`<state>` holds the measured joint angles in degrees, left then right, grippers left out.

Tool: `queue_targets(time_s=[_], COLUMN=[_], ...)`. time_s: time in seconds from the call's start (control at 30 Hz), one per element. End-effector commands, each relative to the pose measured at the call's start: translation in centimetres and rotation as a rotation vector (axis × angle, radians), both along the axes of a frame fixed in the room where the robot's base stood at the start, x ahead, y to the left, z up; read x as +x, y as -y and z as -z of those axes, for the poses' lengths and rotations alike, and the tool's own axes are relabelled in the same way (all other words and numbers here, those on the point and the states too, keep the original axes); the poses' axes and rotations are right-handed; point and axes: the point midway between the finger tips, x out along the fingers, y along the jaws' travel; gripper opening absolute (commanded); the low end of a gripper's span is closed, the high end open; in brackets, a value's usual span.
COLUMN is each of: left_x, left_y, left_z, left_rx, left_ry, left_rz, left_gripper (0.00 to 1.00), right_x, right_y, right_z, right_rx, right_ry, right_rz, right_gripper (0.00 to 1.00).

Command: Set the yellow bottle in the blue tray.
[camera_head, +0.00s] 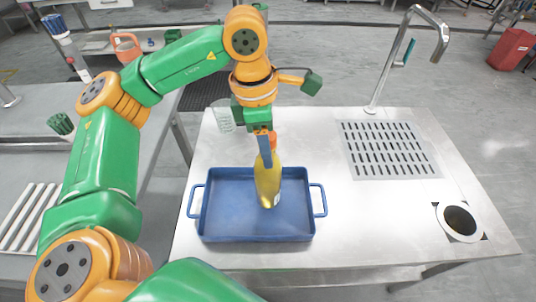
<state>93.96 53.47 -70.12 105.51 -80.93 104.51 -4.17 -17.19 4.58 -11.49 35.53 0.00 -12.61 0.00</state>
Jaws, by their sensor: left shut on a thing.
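The yellow bottle (267,185) is held upright, or nearly so, over the blue tray (222,229). My left gripper (267,150) is shut on the bottle's upper end, near its orange top. The bottle's lower end shows against the middle of the tray floor; I cannot tell whether it touches the floor. The tray lies on the metal table and has a handle at each side. Nothing else shows in the tray. My right gripper is not in view.
A clear cup (223,117) stands behind the tray, left of my left gripper. A drain grate (390,150), a tap (409,50) and a round hole (460,221) are on the table's right side. The tabletop right of the tray is clear.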

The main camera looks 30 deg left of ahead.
Motion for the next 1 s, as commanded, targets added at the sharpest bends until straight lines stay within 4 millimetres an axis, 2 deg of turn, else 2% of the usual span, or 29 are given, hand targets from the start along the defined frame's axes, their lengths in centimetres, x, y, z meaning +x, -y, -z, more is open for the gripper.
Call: queue_targets(time_s=[0.2,0.57,0.6,0.67,0.7,1.0], left_x=[0.3,0.3,0.3,0.3,0.3,0.3], left_y=[0.1,0.1,0.1,0.1,0.1,0.1], left_z=[3.0,3.8,3.7,3.7,3.6,3.2], left_rx=[-0.001,-0.001,-0.001,-0.001,-0.001,-0.001], left_ry=[-0.001,0.002,0.0,0.0,0.0,0.0], left_rz=[-0.002,-0.002,-0.002,-0.002,-0.002,-0.002], left_gripper=[0.0,0.0,0.57,0.73,0.77,0.77], right_x=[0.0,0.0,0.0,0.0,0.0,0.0], right_y=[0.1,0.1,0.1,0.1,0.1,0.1], right_z=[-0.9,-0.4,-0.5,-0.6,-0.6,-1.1], right_rx=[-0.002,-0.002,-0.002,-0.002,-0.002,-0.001], right_ry=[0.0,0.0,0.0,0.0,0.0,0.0], right_rz=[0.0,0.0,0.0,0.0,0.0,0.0], right_gripper=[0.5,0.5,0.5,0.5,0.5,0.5])
